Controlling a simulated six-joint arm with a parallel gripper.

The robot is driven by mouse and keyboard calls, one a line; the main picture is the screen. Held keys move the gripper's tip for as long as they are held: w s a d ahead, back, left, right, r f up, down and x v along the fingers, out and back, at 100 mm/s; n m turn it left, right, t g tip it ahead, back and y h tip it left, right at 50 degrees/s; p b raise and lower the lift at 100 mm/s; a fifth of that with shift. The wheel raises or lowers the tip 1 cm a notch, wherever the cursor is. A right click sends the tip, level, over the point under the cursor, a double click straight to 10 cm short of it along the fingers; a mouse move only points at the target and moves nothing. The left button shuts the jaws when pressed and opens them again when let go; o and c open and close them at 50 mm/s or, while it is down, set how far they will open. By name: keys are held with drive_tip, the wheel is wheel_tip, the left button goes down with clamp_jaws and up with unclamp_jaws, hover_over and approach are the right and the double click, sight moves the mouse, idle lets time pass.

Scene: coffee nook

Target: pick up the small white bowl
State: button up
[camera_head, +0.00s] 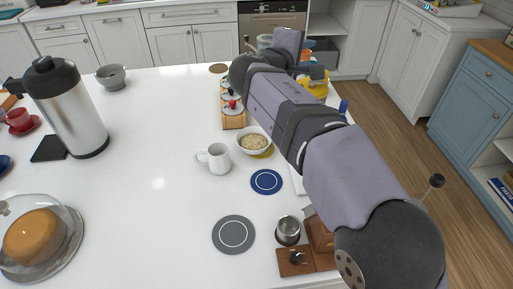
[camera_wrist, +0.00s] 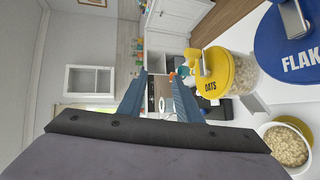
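The small white bowl (camera_head: 242,147) stands on the white counter near its middle, filled with pale oat-like flakes and partly over a yellow round coaster (camera_head: 265,154). In the wrist view the bowl (camera_wrist: 264,132) is at the lower right, outside the fingers. My gripper (camera_wrist: 158,78) is open, with nothing between its two fingers. It points out past the counter toward the cabinets and floor. In the head view my arm reaches over the counter's right side, beyond the bowl, and the fingers are hard to make out.
A white mug (camera_head: 218,159) stands just left of the bowl. Blue (camera_head: 266,182) and grey (camera_head: 233,235) coasters lie nearer. A wooden rack (camera_head: 234,121) is behind. An oats canister with a yellow lid (camera_wrist: 214,72) and a blue-lidded canister (camera_wrist: 285,45) stand close to my gripper.

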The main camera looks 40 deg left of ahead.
drive_tip(key=s+a+f+n+y, duration=0.1)
drive_tip(key=s+a+f, duration=0.3)
drive_tip(key=a, duration=0.2)
drive_tip(key=n+g+p, duration=0.1)
drive_tip(key=n+p, duration=0.2)
drive_tip(key=n, duration=0.9)
approach(268, 143)
drive_tip(key=shift+w+r, duration=0.45)
drive_tip(key=shift+r, duration=0.15)
drive_tip(key=shift+s+d+f+n, duration=0.2)
drive_tip(key=shift+d+f+n, duration=0.05)
drive_tip(key=shift+f+n, duration=0.2)
drive_tip(key=shift+p+x, duration=0.8)
drive_tip(key=shift+x, duration=0.7)
drive_tip(key=shift+p+x, duration=0.95)
drive_tip(key=shift+x, duration=1.25)
drive_tip(key=shift+s+a+f, duration=0.1)
drive_tip(key=shift+a+f, duration=0.05)
drive_tip(key=shift+a, duration=0.05)
clamp_jaws()
